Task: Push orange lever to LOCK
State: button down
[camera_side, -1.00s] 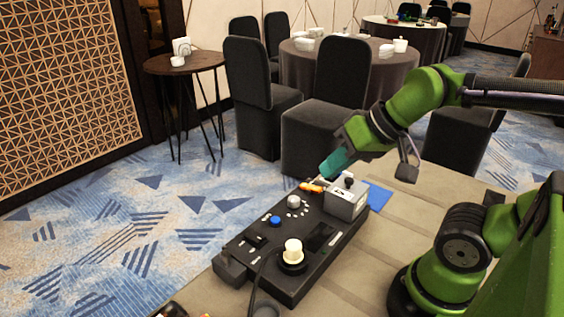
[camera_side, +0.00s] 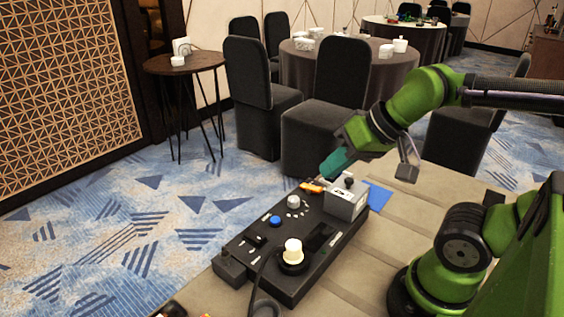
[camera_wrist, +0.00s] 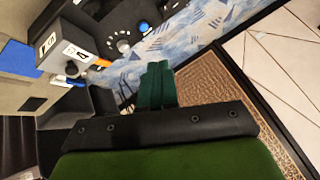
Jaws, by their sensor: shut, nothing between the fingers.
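The orange lever (camera_side: 312,187) sticks out from the left side of a grey box (camera_side: 346,197) at the far end of a black control panel (camera_side: 270,262). In the wrist view the orange lever (camera_wrist: 102,63) also shows beside the grey box (camera_wrist: 68,50), which bears small black markings too small to read. My gripper (camera_side: 326,176) has teal fingers, shut and empty. Its tips are just above and beside the lever in the side view; contact cannot be told. In the wrist view the fingers (camera_wrist: 157,72) are together, right of the lever, with a visible gap in the picture.
The panel carries a white knob (camera_side: 293,250), a blue button (camera_side: 275,221) and a grey dial (camera_side: 293,202). The bench top (camera_side: 345,280) is clear to the panel's right. Chairs and tables stand farther back.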

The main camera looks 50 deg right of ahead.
jog(key=m+h, duration=0.1)
jog(key=m, duration=0.3)
send_over(318, 189)
jog(key=w, duration=0.2)
notch_tip(318, 189, down, 7)
jog(key=shift+s+d+f, duration=0.1)
jog(key=shift+f, duration=0.05)
jog(key=shift+f, duration=0.1)
jog(key=shift+s+f, duration=0.3)
jog(key=shift+f, duration=1.1)
jog(key=shift+s+f, duration=0.25)
jog(key=shift+f, duration=1.2)
jog(key=shift+s+f, duration=0.3)
jog(key=shift+f, duration=1.1)
jog(key=shift+f, duration=0.15)
jog(key=shift+s+f, duration=0.1)
jog(key=shift+f, duration=0.15)
